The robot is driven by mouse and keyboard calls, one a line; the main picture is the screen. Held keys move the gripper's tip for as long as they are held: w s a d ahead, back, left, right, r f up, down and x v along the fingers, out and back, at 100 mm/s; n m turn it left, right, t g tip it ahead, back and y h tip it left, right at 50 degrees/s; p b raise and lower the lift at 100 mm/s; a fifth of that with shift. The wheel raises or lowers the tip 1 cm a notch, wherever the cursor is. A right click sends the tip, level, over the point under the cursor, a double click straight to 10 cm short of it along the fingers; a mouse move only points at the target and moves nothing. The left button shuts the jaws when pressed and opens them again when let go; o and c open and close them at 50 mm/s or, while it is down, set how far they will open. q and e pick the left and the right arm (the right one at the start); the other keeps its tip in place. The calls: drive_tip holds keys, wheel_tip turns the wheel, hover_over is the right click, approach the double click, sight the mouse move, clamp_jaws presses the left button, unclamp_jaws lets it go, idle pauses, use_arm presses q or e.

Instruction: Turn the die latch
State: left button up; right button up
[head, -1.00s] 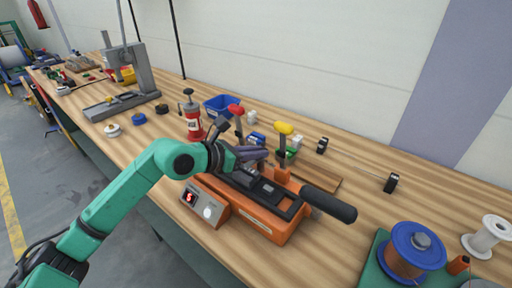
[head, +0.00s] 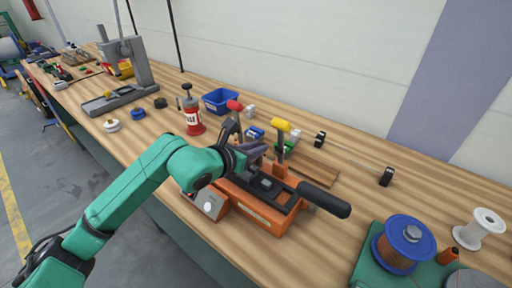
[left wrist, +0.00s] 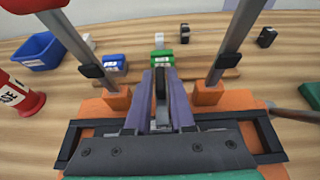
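The orange machine (head: 262,213) stands on the bench with a black frame on top. It has a lever with a red knob (head: 235,105), a lever with a yellow knob (head: 281,125) and a long black handle (head: 323,200). I cannot tell which part is the die latch. My left gripper (head: 255,152) is low over the machine, between the two levers. In the left wrist view its purple fingers (left wrist: 162,100) lie close together with a dark upright piece between them. Whether they grip it is unclear. My right gripper is not in view.
A red bottle (head: 193,118) and a blue bin (head: 220,101) stand left of the machine. Small blue and green blocks (left wrist: 160,60) lie behind it. A blue spool (head: 405,242) stands at the right on a green base. Bare bench lies between machine and spool.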

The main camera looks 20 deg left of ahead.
use_arm(q)
drive_tip(key=shift+o, duration=0.9)
drive_tip(key=shift+s+a, duration=0.1)
drive_tip(key=shift+s, duration=0.05)
drive_tip(key=b+v, duration=0.6)
drive_tip(key=v, duration=0.8)
drive_tip(key=shift+s+b, duration=0.15)
drive_tip(key=shift+b, duration=0.2)
